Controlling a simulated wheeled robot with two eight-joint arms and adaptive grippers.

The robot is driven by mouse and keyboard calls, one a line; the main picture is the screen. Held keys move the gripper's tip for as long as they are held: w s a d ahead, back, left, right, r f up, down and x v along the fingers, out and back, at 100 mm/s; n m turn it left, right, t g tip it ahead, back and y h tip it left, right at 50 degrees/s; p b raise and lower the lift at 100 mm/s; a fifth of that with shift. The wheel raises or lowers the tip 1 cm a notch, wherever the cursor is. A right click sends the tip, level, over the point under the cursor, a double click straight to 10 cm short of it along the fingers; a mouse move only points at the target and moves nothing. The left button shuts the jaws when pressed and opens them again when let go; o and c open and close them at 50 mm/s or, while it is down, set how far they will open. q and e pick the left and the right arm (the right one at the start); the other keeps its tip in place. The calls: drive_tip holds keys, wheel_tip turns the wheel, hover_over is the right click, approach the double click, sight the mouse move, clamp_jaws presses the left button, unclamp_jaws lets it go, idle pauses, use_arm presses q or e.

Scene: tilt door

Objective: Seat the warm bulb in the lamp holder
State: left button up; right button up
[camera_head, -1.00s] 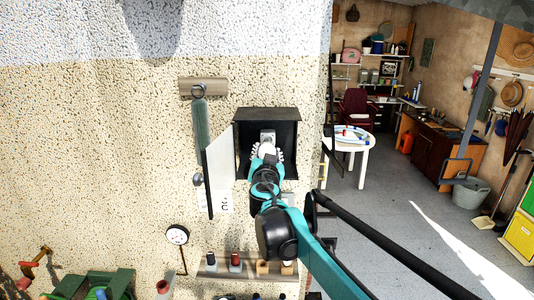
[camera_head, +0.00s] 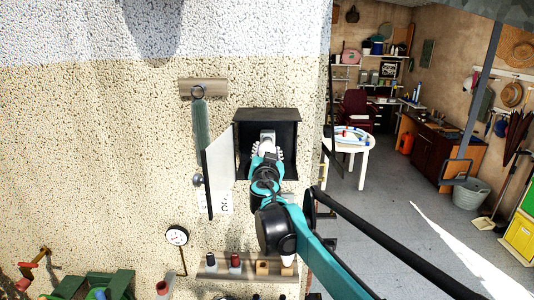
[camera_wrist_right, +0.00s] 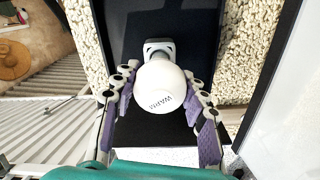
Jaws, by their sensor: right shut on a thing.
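The warm bulb (camera_wrist_right: 162,88) is a white globe with "WARM" printed on it, seen in the right wrist view. My right gripper (camera_head: 267,151) is inside the open dark wall box (camera_head: 285,115), with its fingers shut on both sides of the bulb. The lamp holder (camera_wrist_right: 158,46) is a light grey fitting at the back of the box, right behind the bulb. The bulb hides its own base, so I cannot tell whether it sits in the holder. The holder's top also shows in the head view (camera_head: 267,134). My left gripper is not in view.
The box's door (camera_head: 219,167) stands open on the left. A wall shelf (camera_head: 222,274) below carries several small items. Open floor lies to the right.

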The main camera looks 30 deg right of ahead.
drive_tip(key=shift+x, duration=1.4)
drive_tip(key=o, duration=1.2)
drive_tip(key=shift+s, duration=0.1)
drive_tip(key=v, duration=1.2)
drive_tip(key=shift+f, duration=0.1)
